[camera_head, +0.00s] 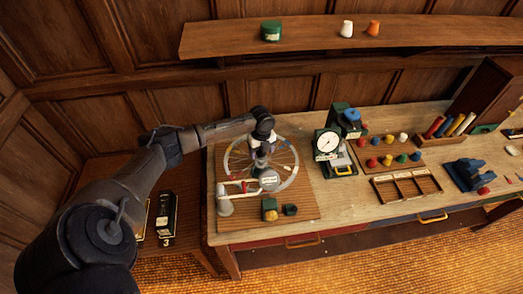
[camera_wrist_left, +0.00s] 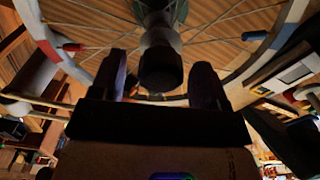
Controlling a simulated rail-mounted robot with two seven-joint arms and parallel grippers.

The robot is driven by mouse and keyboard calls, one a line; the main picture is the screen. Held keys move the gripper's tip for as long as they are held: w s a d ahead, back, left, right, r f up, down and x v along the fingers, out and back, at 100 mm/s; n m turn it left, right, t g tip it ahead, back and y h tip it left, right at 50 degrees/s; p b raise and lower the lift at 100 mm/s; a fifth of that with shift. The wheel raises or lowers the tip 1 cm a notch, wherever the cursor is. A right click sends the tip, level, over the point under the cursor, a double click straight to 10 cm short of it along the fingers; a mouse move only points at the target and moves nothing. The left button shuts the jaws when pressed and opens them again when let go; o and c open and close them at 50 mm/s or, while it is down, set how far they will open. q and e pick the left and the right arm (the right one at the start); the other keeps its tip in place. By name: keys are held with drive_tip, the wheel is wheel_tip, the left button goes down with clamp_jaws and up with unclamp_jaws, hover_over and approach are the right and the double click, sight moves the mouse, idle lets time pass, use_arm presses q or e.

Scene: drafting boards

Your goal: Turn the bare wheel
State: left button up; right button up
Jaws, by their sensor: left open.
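The wheel (camera_head: 294,164) is a thin-spoked ring with red, white and blue rim sections, set on a wooden board on the left part of the bench. Its rim (camera_wrist_left: 52,42) and spokes also show in the left wrist view. My left gripper (camera_head: 262,152) is over the middle of the wheel, and the arm hides part of it. In the left wrist view its fingers (camera_wrist_left: 160,85) are open, one on each side of a dark round hub (camera_wrist_left: 160,66). I cannot tell whether they touch it. My right gripper is not in view.
A green-framed dial gauge (camera_head: 327,146) stands right of the wheel's board (camera_head: 305,205). Further right are a rack of coloured knobs (camera_head: 388,160), a sectioned wooden tray (camera_head: 405,200) and a blue fixture (camera_head: 468,175). A shelf (camera_head: 400,36) runs above the bench.

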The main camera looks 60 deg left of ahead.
use_arm(q)
drive_tip(key=shift+c, duration=0.2)
drive_tip(key=c, duration=1.2)
drive_tip(key=shift+c, duration=0.2)
drive_tip(key=shift+w+d, duration=0.1)
